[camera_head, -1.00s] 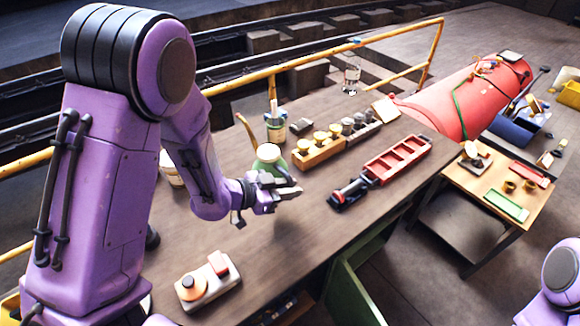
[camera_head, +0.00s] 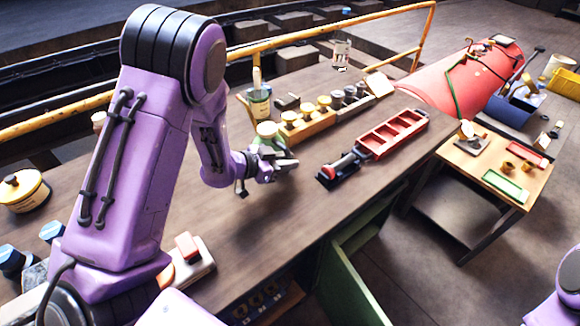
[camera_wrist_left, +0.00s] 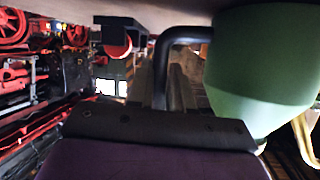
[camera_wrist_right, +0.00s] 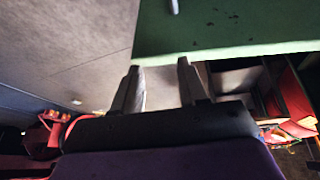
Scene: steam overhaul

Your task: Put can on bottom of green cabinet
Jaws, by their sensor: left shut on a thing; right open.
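A green can with a pale top (camera_head: 267,130) is at my left gripper (camera_head: 284,166), over the workbench (camera_head: 240,215). The gripper is shut on it and partly hides it; I cannot tell if the can touches the bench. In the left wrist view the can's green body (camera_wrist_left: 262,65) fills the upper right, with a dark bent bar beside it. The green cabinet is under the bench; its door (camera_head: 352,287) hangs open and its inside is mostly hidden. My right gripper (camera_wrist_right: 157,88) is open and empty, below a green panel (camera_wrist_right: 230,28) in the right wrist view.
A red tray (camera_head: 392,134) and a wooden rack of small pots (camera_head: 306,127) are on the bench. A yellow pot (camera_head: 22,190) stands far left. A small table (camera_head: 500,165) and a red boiler (camera_head: 460,80) are to the right. Floor beyond the door is clear.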

